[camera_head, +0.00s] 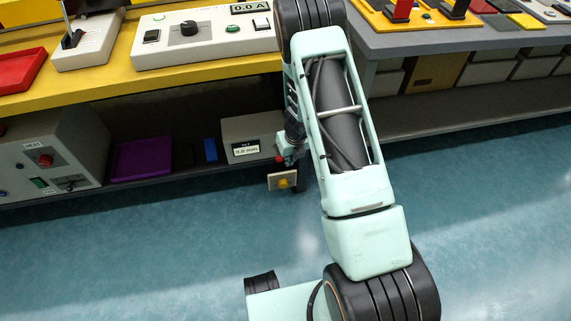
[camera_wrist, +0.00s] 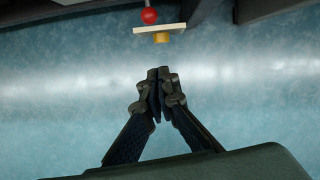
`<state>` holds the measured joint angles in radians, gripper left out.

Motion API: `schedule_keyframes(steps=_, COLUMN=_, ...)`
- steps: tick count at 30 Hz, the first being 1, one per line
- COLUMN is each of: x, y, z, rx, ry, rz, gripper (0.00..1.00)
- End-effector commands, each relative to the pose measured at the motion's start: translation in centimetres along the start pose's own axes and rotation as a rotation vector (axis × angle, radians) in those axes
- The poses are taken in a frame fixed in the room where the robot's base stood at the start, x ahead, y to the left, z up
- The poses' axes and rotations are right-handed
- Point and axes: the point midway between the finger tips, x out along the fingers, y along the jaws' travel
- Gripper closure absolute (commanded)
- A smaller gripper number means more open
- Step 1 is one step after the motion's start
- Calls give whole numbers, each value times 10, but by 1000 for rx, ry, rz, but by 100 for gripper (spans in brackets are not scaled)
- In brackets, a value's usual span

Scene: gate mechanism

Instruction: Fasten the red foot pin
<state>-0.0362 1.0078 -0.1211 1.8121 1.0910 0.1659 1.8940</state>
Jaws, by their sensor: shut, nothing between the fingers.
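The red foot pin shows in the wrist view as a round red knob (camera_wrist: 149,15) at the top edge, just above a pale flat plate (camera_wrist: 160,28) with a yellow cylinder (camera_wrist: 161,38) on it. In the head view a small red spot (camera_head: 279,158) shows just above the pale plate (camera_head: 273,184) with its yellow knob (camera_head: 284,183), by the bench leg. How the pin sits in its fitting cannot be told. My gripper (camera_wrist: 158,76) is shut and empty, its fingertips together and apart from the pin and plate, below them in the wrist view.
A grey box with a display (camera_head: 250,139), a purple tray (camera_head: 143,158) and a control box (camera_head: 45,160) stand on the low shelf. The yellow bench top (camera_head: 100,75) overhangs it. The blue floor (camera_head: 150,240) in front is clear.

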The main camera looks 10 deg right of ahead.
Motion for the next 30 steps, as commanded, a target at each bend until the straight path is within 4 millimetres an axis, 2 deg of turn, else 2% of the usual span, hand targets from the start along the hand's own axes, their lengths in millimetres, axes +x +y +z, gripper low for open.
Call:
schedule_keyframes(steps=11, x=5, y=0, z=0, rx=-1, ry=0, rz=0, gripper=100)
schedule_keyframes(steps=17, x=36, y=0, z=-1, rx=-1, ry=1, rz=0, gripper=100)
schedule_keyframes(steps=26, x=103, y=0, z=-2, rx=-3, ry=1, rz=0, gripper=100)
schedule_keyframes(steps=27, x=108, y=0, z=1, rx=-4, ry=-1, rz=0, gripper=100)
schedule_keyframes(steps=30, x=104, y=1, z=16, rx=-9, ry=-3, rz=-1, gripper=100)
